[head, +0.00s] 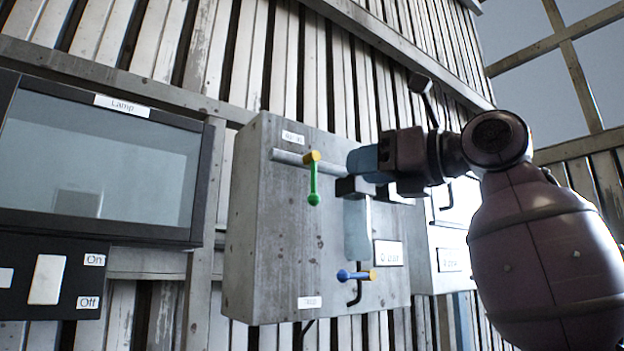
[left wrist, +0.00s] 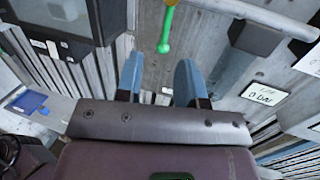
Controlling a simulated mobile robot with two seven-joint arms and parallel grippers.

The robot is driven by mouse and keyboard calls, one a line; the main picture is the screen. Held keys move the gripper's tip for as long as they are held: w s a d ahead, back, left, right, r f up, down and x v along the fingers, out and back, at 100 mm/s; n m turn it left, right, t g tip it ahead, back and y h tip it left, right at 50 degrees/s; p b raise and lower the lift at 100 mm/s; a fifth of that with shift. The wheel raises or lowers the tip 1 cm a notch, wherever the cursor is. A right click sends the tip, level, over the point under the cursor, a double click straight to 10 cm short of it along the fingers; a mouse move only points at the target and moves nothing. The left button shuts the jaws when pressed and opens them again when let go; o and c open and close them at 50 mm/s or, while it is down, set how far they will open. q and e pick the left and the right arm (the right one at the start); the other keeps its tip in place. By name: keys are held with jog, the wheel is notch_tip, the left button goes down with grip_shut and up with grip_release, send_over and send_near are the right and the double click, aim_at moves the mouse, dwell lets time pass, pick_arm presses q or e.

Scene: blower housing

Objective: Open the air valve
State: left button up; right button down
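A grey metal box (head: 275,235) on the wall carries two valves. The upper valve has a yellow hub and a green lever (head: 313,185) hanging straight down with a ball end. The lower valve has a yellow hub and a blue lever (head: 348,275) pointing left. Their small labels are too blurred to read surely, so I cannot tell which is the air valve. My left gripper (head: 360,160) is to the right of the green lever, apart from it. In the left wrist view its blue fingers (left wrist: 159,75) are spread and empty, with the green lever (left wrist: 166,28) beyond the gap.
A pale blue cylinder (head: 357,232) with a dark bracket stands on the box just below my gripper. A horizontal grey pipe (head: 288,157) meets the upper valve. A Lamp panel (head: 100,150) with On/Off switch is at left. Another box (head: 452,262) stands at right.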

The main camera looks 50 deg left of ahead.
aim_at(316, 180)
pick_arm(q)
jog(key=shift+m+t+h, duration=0.3)
jog(key=shift+t+h, duration=0.1)
jog(key=shift+t, duration=0.3)
jog(key=a, duration=0.3)
jog(key=a+p, duration=0.1)
jog(key=a, duration=0.3)
jog(key=s+a+p, duration=0.1)
jog(key=a, duration=0.3)
pick_arm(e)
notch_tip(316, 180, up, 2)
jog(key=shift+a+r, duration=0.1)
jog(key=shift+a, duration=0.05)
pick_arm(q)
grip_shut()
pick_arm(e)
jog(key=shift+w+r, duration=0.1)
